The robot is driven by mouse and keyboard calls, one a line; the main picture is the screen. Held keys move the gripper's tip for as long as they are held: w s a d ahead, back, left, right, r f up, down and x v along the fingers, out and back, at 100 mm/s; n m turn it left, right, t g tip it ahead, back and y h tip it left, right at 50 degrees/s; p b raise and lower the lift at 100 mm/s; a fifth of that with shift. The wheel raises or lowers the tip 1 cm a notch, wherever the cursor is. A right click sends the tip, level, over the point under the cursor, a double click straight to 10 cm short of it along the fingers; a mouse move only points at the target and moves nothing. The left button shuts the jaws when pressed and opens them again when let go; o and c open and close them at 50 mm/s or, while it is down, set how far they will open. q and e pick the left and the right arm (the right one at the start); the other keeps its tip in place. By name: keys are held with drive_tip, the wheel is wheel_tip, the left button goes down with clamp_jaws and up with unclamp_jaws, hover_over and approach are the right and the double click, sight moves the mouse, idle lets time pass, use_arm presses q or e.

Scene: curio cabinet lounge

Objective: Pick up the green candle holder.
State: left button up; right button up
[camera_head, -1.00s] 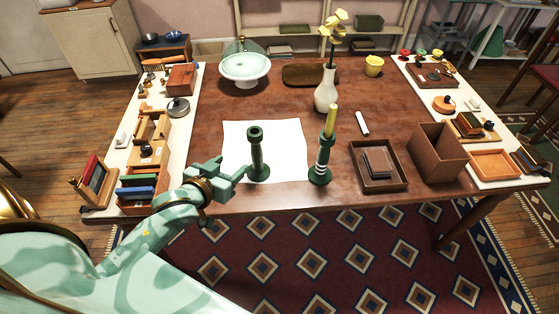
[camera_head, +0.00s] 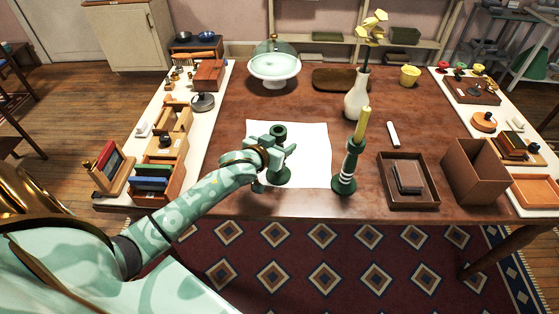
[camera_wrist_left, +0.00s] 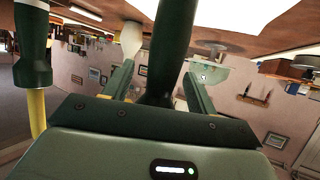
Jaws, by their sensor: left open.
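The green candle holder (camera_head: 280,176) stands upright on the white sheet (camera_head: 312,160) near the table's front edge, with no candle in it. My left gripper (camera_head: 284,150) is at its stem, hiding the middle of it in the head view. In the left wrist view the dark green stem (camera_wrist_left: 172,45) stands between the two open fingers of my left gripper (camera_wrist_left: 160,82). I cannot tell whether either finger touches it. My right gripper is not in view.
A second green holder with white bands (camera_head: 346,168) and a yellow candle (camera_head: 362,126) stands to the right. A white vase (camera_head: 356,98) is behind it. A brown tray (camera_head: 407,204) and an open box (camera_head: 474,172) lie further right. A wooden organizer (camera_head: 178,165) is at left.

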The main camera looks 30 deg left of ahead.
use_arm(q)
drive_tip(key=shift+r, duration=0.1)
clamp_jaws()
